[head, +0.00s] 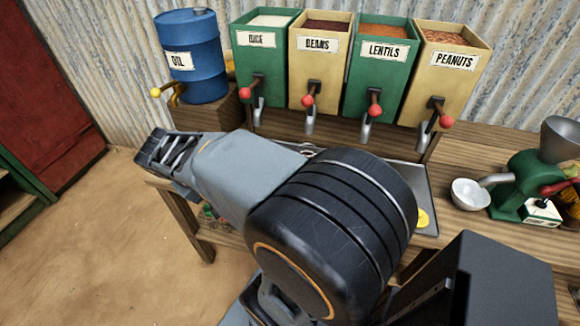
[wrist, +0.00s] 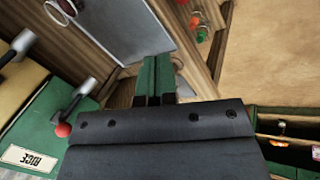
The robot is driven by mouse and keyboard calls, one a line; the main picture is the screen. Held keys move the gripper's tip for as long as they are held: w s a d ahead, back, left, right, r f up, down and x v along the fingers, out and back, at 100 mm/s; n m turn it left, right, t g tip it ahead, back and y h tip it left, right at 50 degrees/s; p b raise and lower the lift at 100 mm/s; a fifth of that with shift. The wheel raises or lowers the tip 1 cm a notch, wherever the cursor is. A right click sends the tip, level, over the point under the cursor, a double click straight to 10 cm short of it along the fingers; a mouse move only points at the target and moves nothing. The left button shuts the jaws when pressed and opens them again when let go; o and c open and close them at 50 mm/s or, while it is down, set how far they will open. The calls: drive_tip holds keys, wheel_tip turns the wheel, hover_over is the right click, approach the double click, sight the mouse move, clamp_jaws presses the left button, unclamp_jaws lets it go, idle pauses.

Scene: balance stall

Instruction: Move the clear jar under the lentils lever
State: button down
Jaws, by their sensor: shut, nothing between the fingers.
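The green lentils bin (head: 384,75) hangs at the back, third from left. Its lever has a red ball (head: 375,110) above a grey spout (head: 367,132).
Beans (head: 318,60) and peanuts (head: 448,70) bins flank the lentils bin. A blue oil drum (head: 190,55) stands at left. A white bowl (head: 470,194) and green grinder (head: 522,185) stand at right. Small bottles (wrist: 203,35) sit below the counter. The floor at left is clear.

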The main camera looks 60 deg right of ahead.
sight(307, 156)
drive_tip(key=w+d+f+m+g+h+b, duration=0.1)
drive_tip(key=d+f+g+h+b, duration=0.1)
drive_tip(key=d, duration=0.5)
drive_tip(key=w+d+f+m+g+h+b, duration=0.1)
drive_tip(key=d+f+g+h+b, duration=0.2)
drive_tip(key=d+f+h+b, duration=0.2)
drive_tip(key=w+d+f+m+g+h+b, duration=0.1)
drive_tip(key=d+f+g+h+b, duration=0.2)
drive_tip(key=d+f+b, duration=0.3)
drive_tip(key=shift+w+d+f+m, duration=0.1)
drive_tip(key=shift+d+f, duration=0.2)
drive_tip(key=shift+d, duration=0.5)
drive_tip(key=shift+w+d+f+m, duration=0.1)
drive_tip(key=shift+d+f, duration=0.2)
drive_tip(key=shift+d, duration=0.5)
drive_tip(key=shift+d+f+m, duration=0.1)
drive_tip(key=shift+d+f, duration=0.2)
drive_tip(key=shift+d, duration=0.5)
drive_tip(key=shift+g+h, duration=0.4)
drive_tip(key=shift+h, duration=0.1)
drive_tip(key=x, duration=0.9)
drive_tip(key=shift+w+d+f+b, duration=0.1)
drive_tip(key=shift+w+d+b, duration=0.1)
drive_tip(key=shift+w+b, duration=0.1)
drive_tip(key=shift+x, duration=0.75)
